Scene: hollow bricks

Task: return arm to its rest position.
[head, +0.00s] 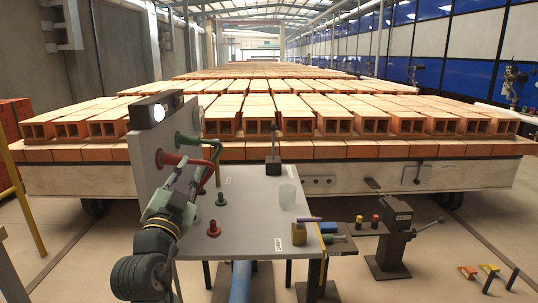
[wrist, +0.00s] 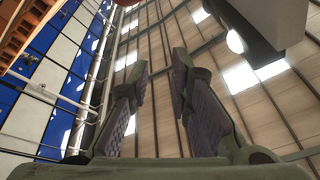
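My gripper (wrist: 160,66) points up toward the roof in the wrist view. Its two fingers stand apart with a clear gap between them and nothing in it. In the head view my green and dark arm rises at the left, close to the upright grey panel; the exact finger outline is hard to make out there.
The upright panel (head: 146,165) carries a lamp (head: 158,112) and red and green fittings. The grey worktop (head: 250,205) holds a glass (head: 287,196), a red knob (head: 214,229) and small tools. Behind is a cart of hollow bricks (head: 297,123). A lever stand (head: 393,240) is at right.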

